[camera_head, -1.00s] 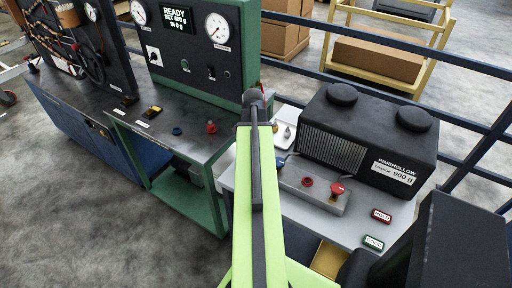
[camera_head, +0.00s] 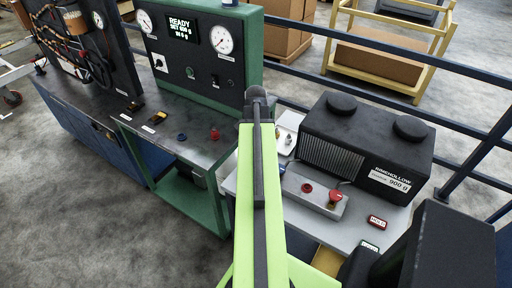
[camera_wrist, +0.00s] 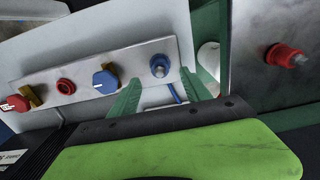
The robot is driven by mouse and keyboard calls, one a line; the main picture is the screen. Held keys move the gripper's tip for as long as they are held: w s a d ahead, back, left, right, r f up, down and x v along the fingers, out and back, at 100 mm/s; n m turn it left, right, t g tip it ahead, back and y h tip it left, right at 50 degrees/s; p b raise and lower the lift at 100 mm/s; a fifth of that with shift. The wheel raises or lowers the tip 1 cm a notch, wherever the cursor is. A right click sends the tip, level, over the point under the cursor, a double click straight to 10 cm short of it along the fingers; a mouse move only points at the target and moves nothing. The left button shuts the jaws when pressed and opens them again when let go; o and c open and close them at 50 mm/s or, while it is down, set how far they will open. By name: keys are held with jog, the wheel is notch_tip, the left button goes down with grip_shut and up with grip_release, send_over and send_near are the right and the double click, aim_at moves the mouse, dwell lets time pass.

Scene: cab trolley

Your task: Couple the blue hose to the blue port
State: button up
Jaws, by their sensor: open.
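A blue hose end (camera_wrist: 160,66) with a metal tip stands at the right end of a pale metal manifold (camera_wrist: 140,62) in the wrist view. A blue hose (camera_wrist: 176,92) shows just below it. The blue port is not seen apart from this end; I cannot tell how firmly it is seated. My gripper (camera_wrist: 163,76) is open, its two green fingers below and on either side of the hose end. In the head view my arm hides the gripper.
A red fitting (camera_head: 214,135) and a blue ring (camera_head: 181,137) are on the green-framed bench; the red fitting also shows in the wrist view (camera_wrist: 287,55). A dark case (camera_head: 365,145) stands behind the manifold. Blue rails (camera_head: 470,165) run behind.

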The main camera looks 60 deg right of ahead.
notch_tip(320, 180, up, 12)
jog(key=p, duration=1)
jog(key=shift+f, duration=0.15)
jog(key=o, duration=1)
jog(key=shift+c, duration=0.2)
notch_tip(320, 180, up, 9)
jog(key=p, duration=0.8)
jog(key=shift+p, duration=0.4)
